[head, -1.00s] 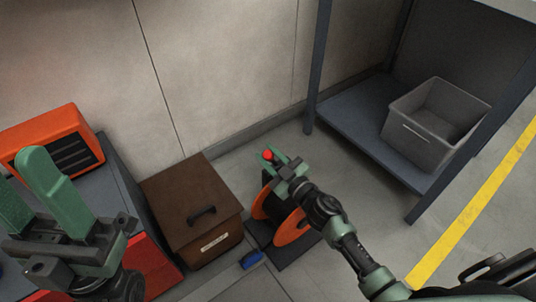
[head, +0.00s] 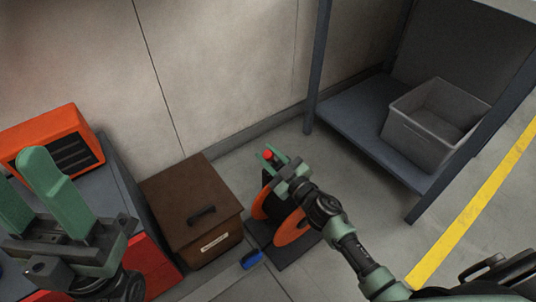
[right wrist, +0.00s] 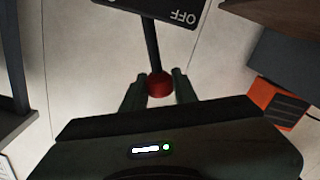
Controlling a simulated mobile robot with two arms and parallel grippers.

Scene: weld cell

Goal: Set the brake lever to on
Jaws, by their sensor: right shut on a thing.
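The brake lever has a dark rod (right wrist: 152,42) with a red knob (right wrist: 160,87) at its end. In the right wrist view the rod runs up to a dark plate (right wrist: 165,8) marked OFF. The knob also shows in the head view (head: 268,154), above a reel with orange flanges (head: 293,227). My right gripper (head: 279,160) is shut on the red knob, with one finger on each side of it. My arm and gripper hide much of the reel and lever in the head view. My left gripper (head: 26,172) is open and empty at the left.
A brown box (head: 190,207) with a black handle stands left of the reel. A blue item (head: 251,259) lies in front. A grey bin (head: 412,135) sits on a low shelf (head: 350,120) at right. An orange unit (head: 50,140) stands at left.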

